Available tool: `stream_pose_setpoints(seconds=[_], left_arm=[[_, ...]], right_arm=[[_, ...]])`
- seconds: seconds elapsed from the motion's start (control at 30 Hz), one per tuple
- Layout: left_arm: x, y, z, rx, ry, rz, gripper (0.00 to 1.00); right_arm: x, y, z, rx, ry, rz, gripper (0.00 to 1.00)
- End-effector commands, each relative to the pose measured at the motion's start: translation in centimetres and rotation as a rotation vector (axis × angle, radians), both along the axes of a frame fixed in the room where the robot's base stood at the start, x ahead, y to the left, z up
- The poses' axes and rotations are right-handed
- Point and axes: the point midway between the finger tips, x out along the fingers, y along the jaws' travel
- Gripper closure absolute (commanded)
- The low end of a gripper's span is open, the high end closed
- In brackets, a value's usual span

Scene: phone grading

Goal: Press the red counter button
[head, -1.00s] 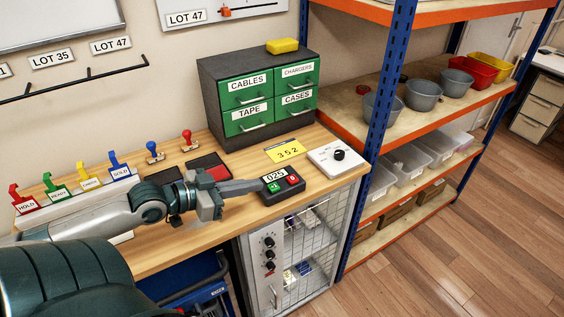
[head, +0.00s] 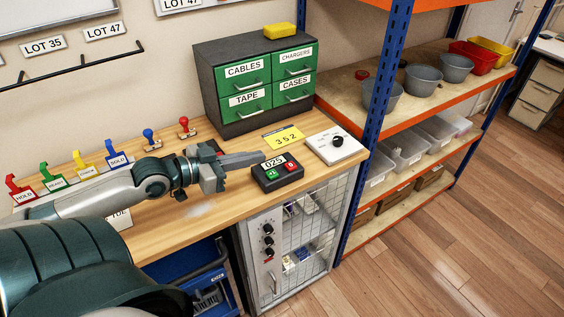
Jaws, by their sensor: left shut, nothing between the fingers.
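The counter (head: 277,172) is a dark box near the front edge of the wooden bench, with a display reading 025. Its red button (head: 291,166) is on the right of its top face, and a green button (head: 272,174) is on the left. My left gripper (head: 262,157) is shut and empty. Its fingertips point right and end just at the counter's back left, beside the display; whether they touch it I cannot tell. My right gripper is not in view.
A yellow card reading 352 (head: 283,139) and a white box with a black knob (head: 336,146) lie behind and right of the counter. A drawer cabinet (head: 216,55) stands at the back. Stamps and coloured tags stand to the left.

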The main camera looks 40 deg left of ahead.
Motion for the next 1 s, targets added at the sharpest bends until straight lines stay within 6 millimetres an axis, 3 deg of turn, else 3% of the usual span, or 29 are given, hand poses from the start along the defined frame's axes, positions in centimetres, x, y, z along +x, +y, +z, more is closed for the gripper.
stream_pose_setpoints(seconds=[1.0], left_arm=[[8.2, -3.5, -2.2, 0.0, 0.0, -0.002, 1.0]], right_arm=[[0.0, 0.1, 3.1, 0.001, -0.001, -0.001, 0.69]])
